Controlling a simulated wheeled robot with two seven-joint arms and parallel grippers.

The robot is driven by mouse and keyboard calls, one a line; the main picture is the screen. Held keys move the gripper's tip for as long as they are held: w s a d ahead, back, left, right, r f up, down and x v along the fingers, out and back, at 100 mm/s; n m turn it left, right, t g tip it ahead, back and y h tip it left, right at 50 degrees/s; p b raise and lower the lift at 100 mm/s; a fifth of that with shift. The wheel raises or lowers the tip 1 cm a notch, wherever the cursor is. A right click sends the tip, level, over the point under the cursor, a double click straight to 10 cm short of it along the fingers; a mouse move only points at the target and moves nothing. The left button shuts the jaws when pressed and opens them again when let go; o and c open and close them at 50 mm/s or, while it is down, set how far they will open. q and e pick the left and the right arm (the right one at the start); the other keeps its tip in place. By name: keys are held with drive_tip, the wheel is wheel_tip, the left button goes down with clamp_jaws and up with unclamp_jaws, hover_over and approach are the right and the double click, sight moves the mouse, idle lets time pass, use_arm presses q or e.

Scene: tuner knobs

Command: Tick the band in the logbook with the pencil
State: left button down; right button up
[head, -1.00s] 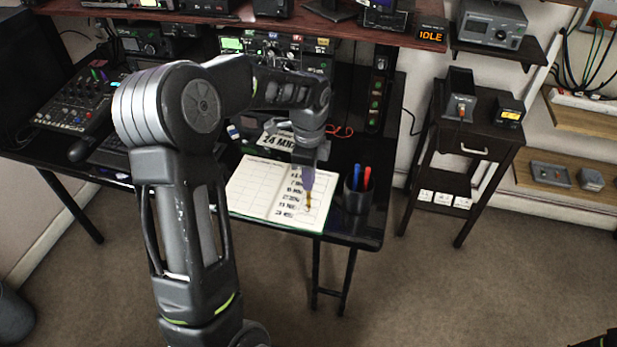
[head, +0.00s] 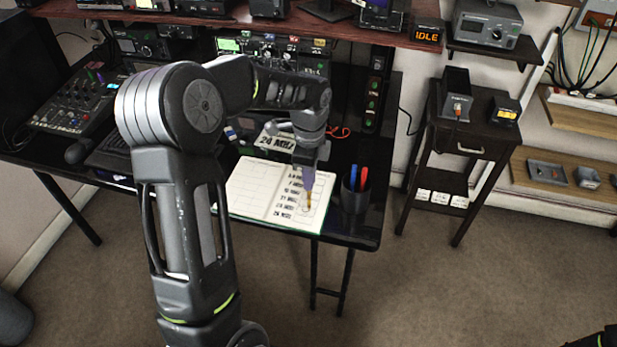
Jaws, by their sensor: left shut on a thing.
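The logbook (head: 252,186) lies open on the black desk, with a list of printed bands down its right page. My left gripper (head: 306,172) is above the right page, shut on the pencil (head: 308,200). The pencil points down, its yellow tip over the right part of that page near the lower band rows. I cannot tell whether the tip touches the paper. A card reading "24 MHz" (head: 276,143) stands behind the logbook, partly hidden by my left arm. My right gripper is not in view.
A dark pen cup (head: 355,196) with blue and red pens stands just right of the logbook. Radio gear fills the back of the desk, with a mixer (head: 72,106) at left. A small side table (head: 468,138) stands at right, beyond a floor gap.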

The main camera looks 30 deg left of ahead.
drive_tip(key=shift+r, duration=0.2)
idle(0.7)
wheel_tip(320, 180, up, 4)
drive_tip(key=p, duration=0.5)
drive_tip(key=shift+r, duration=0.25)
idle(0.3)
